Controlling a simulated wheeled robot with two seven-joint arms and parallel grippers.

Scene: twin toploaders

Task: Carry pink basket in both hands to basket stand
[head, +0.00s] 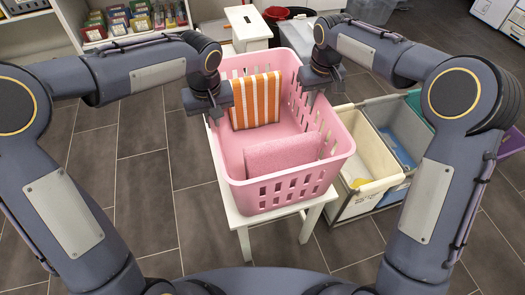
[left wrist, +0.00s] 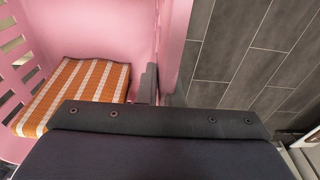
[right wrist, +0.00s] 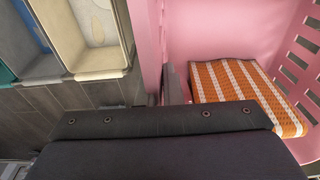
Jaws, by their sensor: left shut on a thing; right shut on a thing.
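The pink basket (head: 272,195) sits in the middle of the head view, on or just above a white stand (head: 306,222); I cannot tell whether it touches. Inside lie an orange-and-white striped cloth (head: 256,100) and a folded pink cloth (head: 283,154). My left gripper (head: 212,112) is shut on the basket's left rim. My right gripper (head: 312,92) is shut on its right rim. The striped cloth also shows in the left wrist view (left wrist: 84,90) and the right wrist view (right wrist: 245,90). The fingertips are mostly hidden in both wrist views.
A sorter with a cream bin (head: 362,160) and a grey-blue bin stands close to the basket's right. A shelf with colourful packets (head: 133,18) is at the back left. Floor at left is clear.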

